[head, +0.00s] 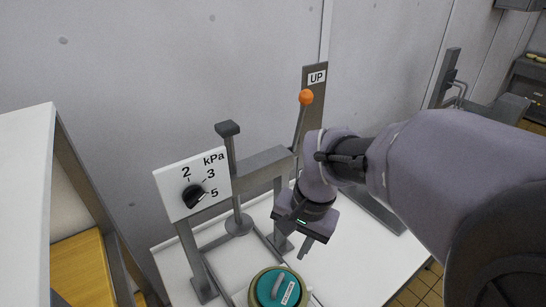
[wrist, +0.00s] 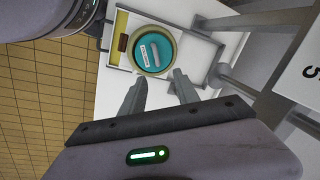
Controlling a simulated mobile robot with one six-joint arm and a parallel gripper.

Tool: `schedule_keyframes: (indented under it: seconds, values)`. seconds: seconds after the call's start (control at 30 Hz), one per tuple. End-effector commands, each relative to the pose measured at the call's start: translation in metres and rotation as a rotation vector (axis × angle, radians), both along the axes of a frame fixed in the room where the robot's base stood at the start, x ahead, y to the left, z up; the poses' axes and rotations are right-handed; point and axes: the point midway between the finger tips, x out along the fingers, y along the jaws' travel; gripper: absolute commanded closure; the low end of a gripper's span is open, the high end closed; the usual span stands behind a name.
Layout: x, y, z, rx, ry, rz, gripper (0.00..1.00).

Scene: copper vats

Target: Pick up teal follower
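The teal follower (head: 264,290) is a round teal disc with a grey bar handle and a small white label. It sits inside an olive-tan round rim at the bottom edge of the head view. In the wrist view the teal follower (wrist: 138,62) shows whole, just beyond my fingertips. My gripper (head: 304,238) is above and a little to the right of it, pointing down. In the wrist view my gripper (wrist: 160,82) has its two fingers spread with nothing between them. The fingers look apart from the disc.
A grey press frame (head: 265,160) stands behind the follower, with a plunger (head: 238,222), a kPa dial (head: 193,195) and an orange-knobbed lever (head: 306,97) by an UP plate. The white tabletop (head: 345,265) is clear at right. A white-topped stand (head: 25,170) is at left.

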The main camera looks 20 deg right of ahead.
Motion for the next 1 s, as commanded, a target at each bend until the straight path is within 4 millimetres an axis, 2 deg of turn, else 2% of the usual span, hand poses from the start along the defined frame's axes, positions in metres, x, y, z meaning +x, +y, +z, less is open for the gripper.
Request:
schedule_keyframes:
  seconds: [0.07,0.4,0.63,0.8,0.9,1.0]
  values:
    - [0.004,-0.003,-0.004,0.005,0.024,-0.015,0.63]
    - [0.015,0.011,-0.103,0.006,0.028,-0.016,0.63]
    - [0.019,0.015,-0.133,0.005,0.026,-0.016,0.63]
    - [0.021,0.017,-0.168,0.006,0.025,-0.016,0.63]
    - [0.022,0.019,-0.176,0.005,0.024,-0.015,0.63]
    - [0.023,0.019,-0.176,0.005,0.023,-0.015,0.63]
